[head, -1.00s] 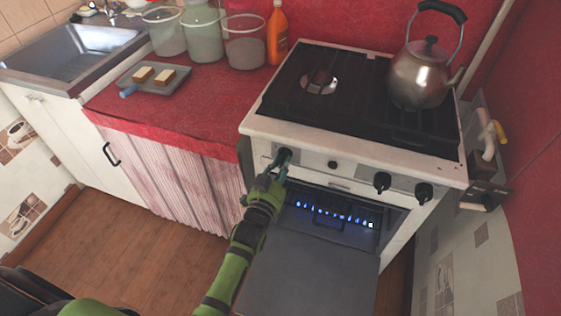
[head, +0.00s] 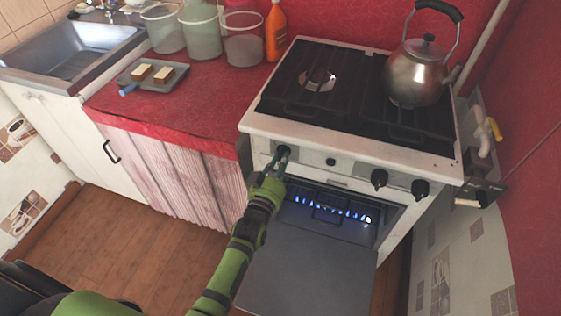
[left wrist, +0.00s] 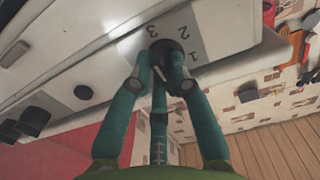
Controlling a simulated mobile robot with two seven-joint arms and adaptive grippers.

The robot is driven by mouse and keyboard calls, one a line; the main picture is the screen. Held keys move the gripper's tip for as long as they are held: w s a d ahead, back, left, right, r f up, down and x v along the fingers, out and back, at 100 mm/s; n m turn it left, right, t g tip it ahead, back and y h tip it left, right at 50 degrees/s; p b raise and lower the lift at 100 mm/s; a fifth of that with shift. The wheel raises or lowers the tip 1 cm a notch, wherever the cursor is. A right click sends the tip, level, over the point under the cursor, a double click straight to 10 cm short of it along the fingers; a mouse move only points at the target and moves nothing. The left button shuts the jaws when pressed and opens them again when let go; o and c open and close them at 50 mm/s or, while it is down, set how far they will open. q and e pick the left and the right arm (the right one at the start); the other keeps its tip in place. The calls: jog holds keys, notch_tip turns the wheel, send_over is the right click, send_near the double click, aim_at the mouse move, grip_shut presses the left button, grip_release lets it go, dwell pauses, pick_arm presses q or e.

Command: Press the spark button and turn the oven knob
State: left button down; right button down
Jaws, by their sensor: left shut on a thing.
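My left gripper (head: 281,165) is at the left end of the white stove's front panel, shut on the leftmost black oven knob (head: 283,152). Blue flames (head: 330,209) burn in a row inside the open oven. My right gripper is not in view.
The oven door (head: 305,265) hangs open below the panel. A metal kettle (head: 417,72) stands on the hob. Two more knobs (head: 380,178) are at the panel's right. A grey tray (head: 172,86) and several tubs are on the red counter (head: 190,115).

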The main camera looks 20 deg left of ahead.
pick_arm(q)
jog(key=c, duration=1.1)
grip_release()
jog(key=shift+c, duration=0.2)
jog(key=s, duration=1.2)
jog(key=shift+a, duration=0.25)
